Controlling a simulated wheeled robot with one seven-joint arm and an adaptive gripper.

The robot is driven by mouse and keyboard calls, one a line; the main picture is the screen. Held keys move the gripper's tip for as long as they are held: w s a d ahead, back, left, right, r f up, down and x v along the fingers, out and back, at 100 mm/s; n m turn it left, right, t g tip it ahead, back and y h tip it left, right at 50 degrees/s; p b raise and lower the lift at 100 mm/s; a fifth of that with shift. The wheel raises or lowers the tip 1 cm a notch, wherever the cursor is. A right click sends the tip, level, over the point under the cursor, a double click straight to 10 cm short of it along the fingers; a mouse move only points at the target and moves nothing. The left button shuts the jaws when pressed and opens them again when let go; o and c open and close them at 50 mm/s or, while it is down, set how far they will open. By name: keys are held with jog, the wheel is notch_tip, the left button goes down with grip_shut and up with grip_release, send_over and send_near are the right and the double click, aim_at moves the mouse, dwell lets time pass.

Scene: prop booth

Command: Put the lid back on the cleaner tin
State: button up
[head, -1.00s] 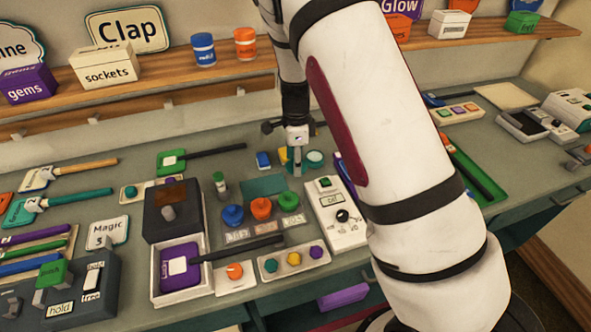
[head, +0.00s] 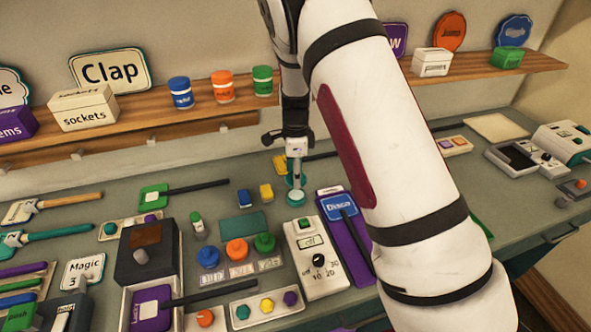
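My gripper (head: 296,176) points down above the bench in the head view, its fingers close together. A teal round piece, apparently the lid (head: 290,182), shows around the fingertips, and the gripper appears shut on it. Just below it in the picture is the cleaner tin (head: 296,198), a small round teal tin with a paler top. The lid appears above or just behind the tin. The fingers partly cover the lid, and I cannot tell the exact gap between lid and tin.
A white dial box (head: 317,262) and a purple Disco tray (head: 352,252) stand in front. Several coloured knobs are at front left. My arm hides part of the bench to the right.

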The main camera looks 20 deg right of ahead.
aim_at(296, 195)
jog(key=shift+d+f+b, duration=0.1)
jog(key=shift+f+b, duration=0.45)
jog(key=shift+f, duration=2.1)
jog(key=shift+f, duration=0.15)
dwell(0.5)
jog(key=o, duration=0.9)
jog(key=o, duration=0.5)
jog(key=shift+r+p, duration=0.45)
jog(key=shift+r, duration=3.05)
